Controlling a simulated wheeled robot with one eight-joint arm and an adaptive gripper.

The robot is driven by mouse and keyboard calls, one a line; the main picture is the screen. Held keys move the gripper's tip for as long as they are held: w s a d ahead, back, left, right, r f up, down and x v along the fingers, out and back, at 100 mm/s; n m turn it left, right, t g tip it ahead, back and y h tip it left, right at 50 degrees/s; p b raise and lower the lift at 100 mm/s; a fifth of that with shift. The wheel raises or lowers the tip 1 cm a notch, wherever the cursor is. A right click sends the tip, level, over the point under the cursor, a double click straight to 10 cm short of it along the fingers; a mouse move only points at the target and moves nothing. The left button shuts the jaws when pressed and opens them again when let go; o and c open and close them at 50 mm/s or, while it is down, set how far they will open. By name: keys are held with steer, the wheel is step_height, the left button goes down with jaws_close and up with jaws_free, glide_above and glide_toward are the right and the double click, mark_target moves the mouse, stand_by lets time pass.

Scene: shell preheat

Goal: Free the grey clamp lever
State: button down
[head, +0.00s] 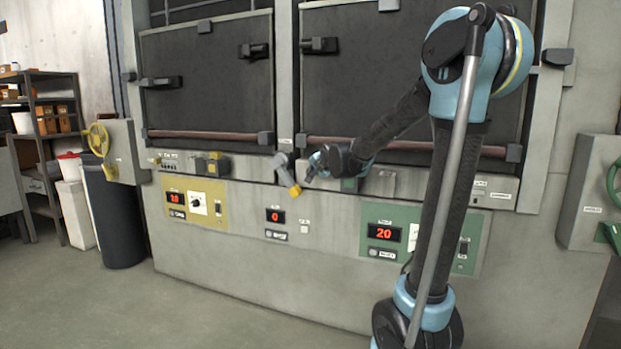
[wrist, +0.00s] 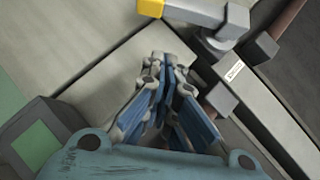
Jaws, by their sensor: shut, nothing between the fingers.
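The grey clamp lever (head: 283,168) hangs from the ledge under the two dark doors, tilted, with a yellow tip (head: 294,190) at its lower end. In the wrist view the grey lever (wrist: 192,13) crosses the top of the picture, its yellow tip (wrist: 151,8) to the left and its round pivot (wrist: 214,46) to the right. My gripper (head: 310,171) is just right of the lever in the head view. In the wrist view my gripper (wrist: 168,62) is shut and empty, its fingertips a little apart from the lever.
A yellow-and-grey fitting (head: 212,165) sits left on the ledge. Displays read 20 on the green panel (head: 384,234) and 0 in the middle. A yellow handwheel (head: 98,138) and a dark bin (head: 112,222) stand left. A green wheel (head: 613,184) is at right. The left floor is clear.

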mark_target(286, 177)
steer(key=s+a+f+x, duration=0.1)
steer(key=a+x, duration=0.1)
steer(key=x, duration=0.9)
steer(key=shift+w+a+f, duration=0.15)
steer(key=shift+a+f, duration=0.1)
steer(key=shift+d, duration=0.15)
